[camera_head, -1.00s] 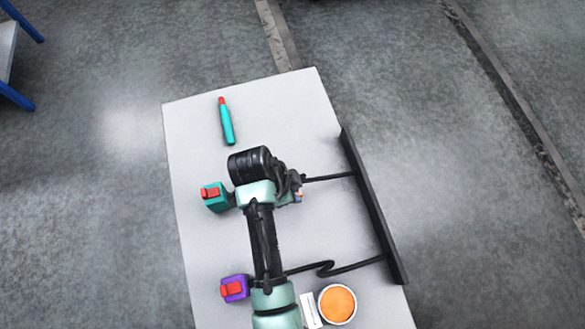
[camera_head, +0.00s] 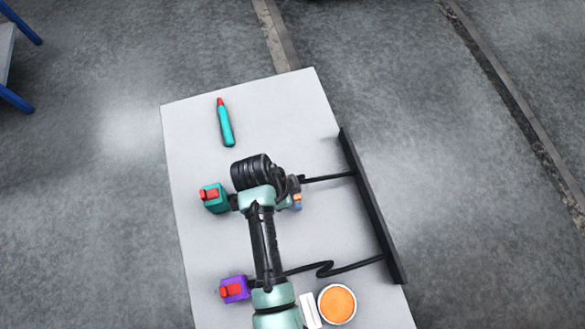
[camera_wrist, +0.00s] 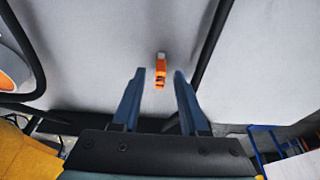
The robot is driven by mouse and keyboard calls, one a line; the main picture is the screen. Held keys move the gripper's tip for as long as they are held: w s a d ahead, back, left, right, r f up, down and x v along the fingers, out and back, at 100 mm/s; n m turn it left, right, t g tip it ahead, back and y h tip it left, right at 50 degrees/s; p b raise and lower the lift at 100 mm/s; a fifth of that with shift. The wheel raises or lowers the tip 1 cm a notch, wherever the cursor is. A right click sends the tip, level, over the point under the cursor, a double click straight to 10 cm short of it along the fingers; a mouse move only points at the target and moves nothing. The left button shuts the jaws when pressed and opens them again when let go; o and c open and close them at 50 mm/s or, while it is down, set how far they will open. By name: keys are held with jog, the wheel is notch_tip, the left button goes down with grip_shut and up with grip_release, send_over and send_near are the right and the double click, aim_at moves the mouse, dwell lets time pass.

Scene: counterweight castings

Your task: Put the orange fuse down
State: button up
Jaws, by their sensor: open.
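The orange fuse (camera_wrist: 160,72), a small orange piece with a pale end, shows in the wrist view against the pale table top (camera_wrist: 95,60). My gripper (camera_wrist: 158,76) is open, with one dark blue finger on each side of the fuse and a visible gap to each. The fuse appears to be at or just beyond the fingertips. Whether it rests on the table I cannot tell. In the head view my gripper (camera_head: 290,203) is over the middle of the table, largely hidden by my wrist, with a small orange patch beside it.
A teal pen-like tool (camera_head: 226,125) lies at the far end. A teal block (camera_head: 215,198) and a purple block (camera_head: 235,289), both with red tops, sit at left. A black bar (camera_head: 372,210) with black cables edges the right side. A round orange-filled container (camera_head: 337,304) stands near.

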jog(key=shift+r, duration=0.1)
jog(key=v, duration=1.2)
jog(key=w+a+r+n+t+y, duration=0.2)
jog(key=w+r+n+t, duration=0.35)
jog(key=w+r, duration=0.8)
jog(key=w+d+r+n+t+y, duration=0.15)
jog(key=r+t, duration=0.25)
jog(key=r, duration=0.5)
jog(key=w+r+t+h, duration=0.1)
jog(key=w+r+t, duration=0.25)
jog(key=r, duration=0.45)
notch_tip(320, 180, up, 16)
jog(key=s+d+n+t, duration=0.2)
jog(key=n+t, duration=0.1)
jog(key=t, duration=0.3)
jog(key=s+d+r+n+t, duration=0.1)
jog(key=s+r+n+t, duration=0.1)
jog(key=s+r, duration=0.3)
jog(key=s+d+r+n+t, duration=0.1)
jog(key=s+r+t, duration=0.4)
jog(key=r, duration=0.6)
jog(key=shift+s+d+r+n+b, duration=0.2)
jog(key=shift+s+n+b, duration=0.25)
jog(key=shift+s+n, duration=0.3)
jog(key=shift+y, duration=0.35)
